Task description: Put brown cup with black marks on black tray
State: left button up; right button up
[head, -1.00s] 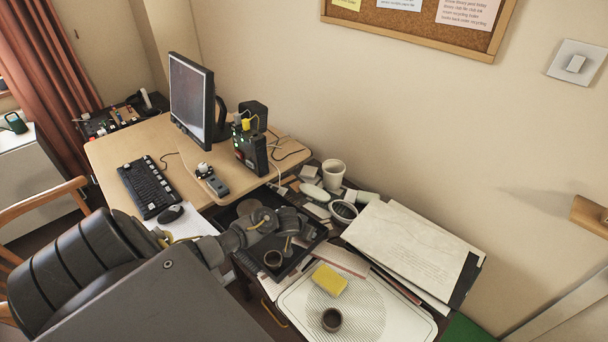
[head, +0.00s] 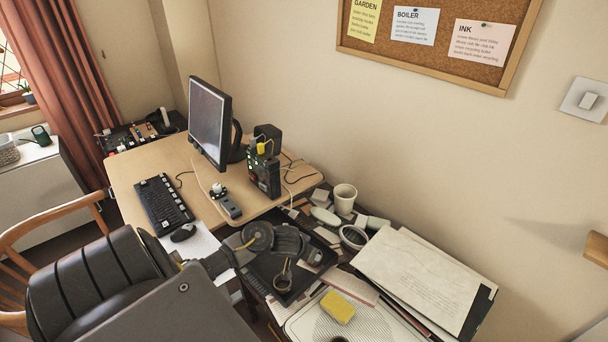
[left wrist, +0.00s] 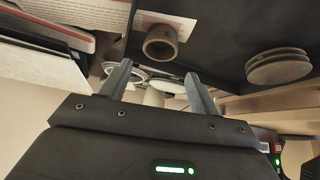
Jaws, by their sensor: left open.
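The black tray (head: 262,270) lies on the cluttered low surface right of the desk; my left arm covers part of it. Black marks cannot be made out. A second dark round cup (head: 337,339) is cut off at the bottom edge. My left gripper (left wrist: 158,82) is open and empty, its two fingers apart, with the brown cup beyond the tips. In the head view it hangs over the black tray. My right gripper is not in view.
A yellow sponge (head: 338,307) lies on a white tray (head: 385,328). A white cup (head: 344,197), papers (head: 420,270) and small items crowd the tray's far and right sides. A stack of round discs (left wrist: 278,66) sits on the black tray. The desk with monitor (head: 210,122) is behind.

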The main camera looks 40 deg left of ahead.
pick_arm(q)
jog(key=v, duration=0.2)
jog(key=shift+s+r, duration=0.2)
jog(key=shift+r, duration=0.05)
jog(key=shift+d, duration=0.1)
